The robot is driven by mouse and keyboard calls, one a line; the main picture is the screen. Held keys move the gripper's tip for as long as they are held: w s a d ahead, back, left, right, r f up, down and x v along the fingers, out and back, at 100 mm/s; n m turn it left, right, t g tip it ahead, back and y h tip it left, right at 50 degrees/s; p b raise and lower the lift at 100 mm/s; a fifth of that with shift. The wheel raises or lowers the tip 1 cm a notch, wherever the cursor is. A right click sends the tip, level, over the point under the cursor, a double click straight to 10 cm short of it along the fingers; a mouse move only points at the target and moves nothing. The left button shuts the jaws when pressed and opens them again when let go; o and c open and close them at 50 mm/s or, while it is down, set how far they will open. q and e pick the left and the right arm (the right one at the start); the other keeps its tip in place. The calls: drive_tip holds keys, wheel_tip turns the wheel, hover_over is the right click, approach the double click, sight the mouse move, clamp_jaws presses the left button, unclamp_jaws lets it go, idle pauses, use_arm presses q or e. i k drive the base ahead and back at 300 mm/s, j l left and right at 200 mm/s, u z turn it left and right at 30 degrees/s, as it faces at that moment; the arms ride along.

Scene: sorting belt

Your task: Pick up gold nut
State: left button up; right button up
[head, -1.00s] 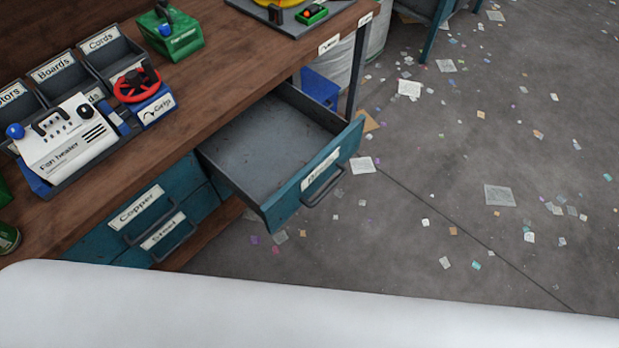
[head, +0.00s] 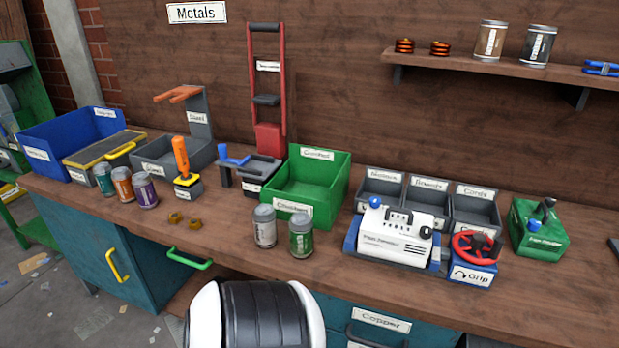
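Two small gold-brown pieces that look like nuts lie on the wooden bench in the head view, left of centre near the front edge. One gold nut (head: 174,218) is on the left and another gold nut (head: 195,223) is just to its right. They are small, so their exact shape is hard to tell. Neither gripper is in view. A white and black part of my own body fills the bottom middle and hides some of the bench front.
Several cans stand nearby: a purple can (head: 145,190) left, a grey can (head: 264,226) right. An orange-handled tool (head: 183,165) stands behind the nuts. A blue bin (head: 60,150) is far left.

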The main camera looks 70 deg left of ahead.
sight(175, 218)
drive_tip(key=u, duration=2)
drive_tip(key=i+j+u, duration=0.25)
drive_tip(key=j, duration=0.2)
drive_tip(key=j+u, duration=0.25)
drive_tip(key=j, duration=0.2)
drive_tip(key=i+j+u, duration=0.25)
drive_tip(key=i+j, duration=0.05)
drive_tip(key=j, duration=0.1)
